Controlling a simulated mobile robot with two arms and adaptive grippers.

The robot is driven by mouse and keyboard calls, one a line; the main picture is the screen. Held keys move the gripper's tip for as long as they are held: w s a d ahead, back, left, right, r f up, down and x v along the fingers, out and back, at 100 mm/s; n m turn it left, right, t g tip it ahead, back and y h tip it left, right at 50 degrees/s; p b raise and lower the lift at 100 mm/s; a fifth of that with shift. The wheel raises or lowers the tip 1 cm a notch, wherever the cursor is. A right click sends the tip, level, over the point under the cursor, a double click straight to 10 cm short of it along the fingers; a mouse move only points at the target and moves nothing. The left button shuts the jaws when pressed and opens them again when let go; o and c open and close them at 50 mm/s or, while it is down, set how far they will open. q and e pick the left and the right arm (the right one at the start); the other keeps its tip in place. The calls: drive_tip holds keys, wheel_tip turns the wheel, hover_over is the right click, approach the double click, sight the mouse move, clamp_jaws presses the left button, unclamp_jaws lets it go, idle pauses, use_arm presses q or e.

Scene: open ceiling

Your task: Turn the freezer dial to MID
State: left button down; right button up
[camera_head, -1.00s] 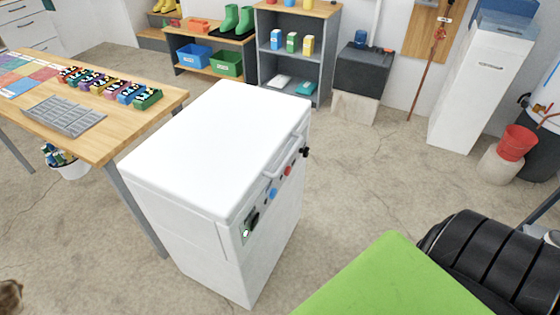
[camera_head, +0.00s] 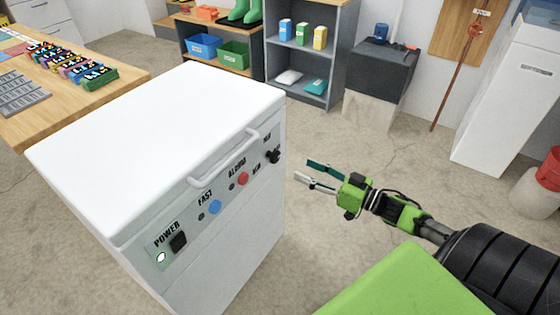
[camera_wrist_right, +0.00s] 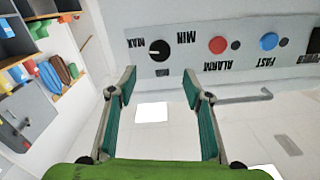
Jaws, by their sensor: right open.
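The white freezer (camera_head: 150,125) stands in front of me, with a control panel on the side facing right. Its black dial (camera_head: 273,156) is at the far end of the panel. In the right wrist view the dial (camera_wrist_right: 160,50) appears between the MAX and MIN labels, its white mark pointing left in that picture. A small label by the dial is too small to read. My right gripper (camera_head: 310,170) is open and empty, to the right of the dial and apart from it. In its wrist view the fingers (camera_wrist_right: 159,82) are spread, with the dial beyond them. My left gripper is out of view.
A handle (camera_head: 225,160) sticks out above the panel's buttons, near the dial. The red alarm button (camera_head: 243,179) and blue button (camera_head: 215,207) sit beside it. A wooden table (camera_head: 110,88) stands at left. The floor right of the freezer is clear.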

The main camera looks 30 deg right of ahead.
sight(277, 157)
use_arm(q)
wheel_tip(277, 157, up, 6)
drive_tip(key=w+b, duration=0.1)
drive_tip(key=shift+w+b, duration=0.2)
drive_tip(key=shift+b, duration=0.1)
use_arm(e)
drive_tip(key=x, duration=1)
drive_tip(key=shift+w, duration=0.15)
drive_tip(key=c, duration=1.1)
